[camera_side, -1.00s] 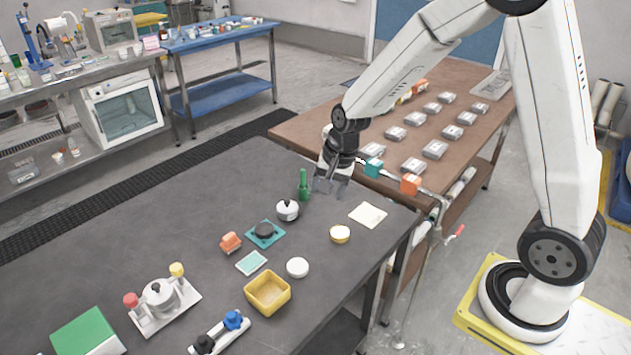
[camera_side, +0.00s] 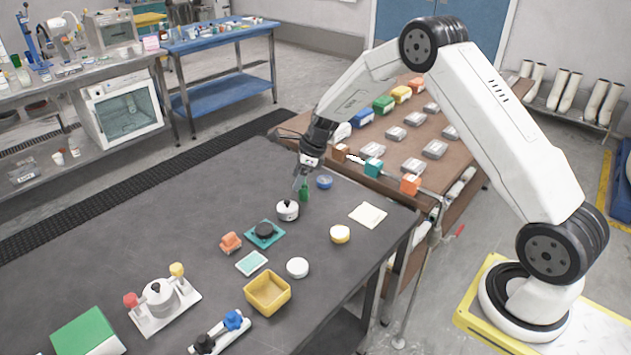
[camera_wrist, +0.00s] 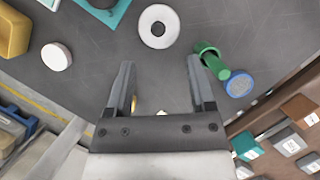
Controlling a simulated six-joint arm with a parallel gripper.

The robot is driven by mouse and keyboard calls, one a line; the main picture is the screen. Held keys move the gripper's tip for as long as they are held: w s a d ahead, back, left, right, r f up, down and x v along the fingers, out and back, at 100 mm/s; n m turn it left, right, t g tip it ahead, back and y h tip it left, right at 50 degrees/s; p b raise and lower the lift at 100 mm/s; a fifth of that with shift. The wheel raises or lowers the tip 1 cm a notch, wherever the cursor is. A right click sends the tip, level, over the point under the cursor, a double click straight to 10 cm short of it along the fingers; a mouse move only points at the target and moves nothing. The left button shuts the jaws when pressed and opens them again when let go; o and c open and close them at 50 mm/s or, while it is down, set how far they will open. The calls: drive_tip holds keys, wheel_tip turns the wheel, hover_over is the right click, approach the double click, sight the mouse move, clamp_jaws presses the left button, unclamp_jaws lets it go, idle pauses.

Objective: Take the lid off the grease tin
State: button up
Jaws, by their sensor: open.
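My gripper (camera_side: 299,182) is open and empty above the table, near the green upright cylinder (camera_side: 304,191). In the wrist view the fingers (camera_wrist: 160,68) stand apart with bare table between their tips. I cannot tell for sure which round container is the grease tin. A low blue tin (camera_side: 324,182) stands right of the green cylinder; it also shows in the wrist view (camera_wrist: 239,84).
A teal base with a dark disc (camera_side: 264,233), an orange block (camera_side: 231,243) and a yellow bin (camera_side: 268,292) stand toward the front. A pale square sheet (camera_side: 367,215) lies at right. The brown bench (camera_side: 355,180) with boxes adjoins behind.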

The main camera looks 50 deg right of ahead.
sight(287, 201)
drive_tip(key=shift+f, duration=0.1)
drive_tip(key=shift+x, duration=1.2)
drive_tip(key=shift+x, duration=2.55)
drive_tip(key=shift+s+a, duration=0.1)
clamp_jaws()
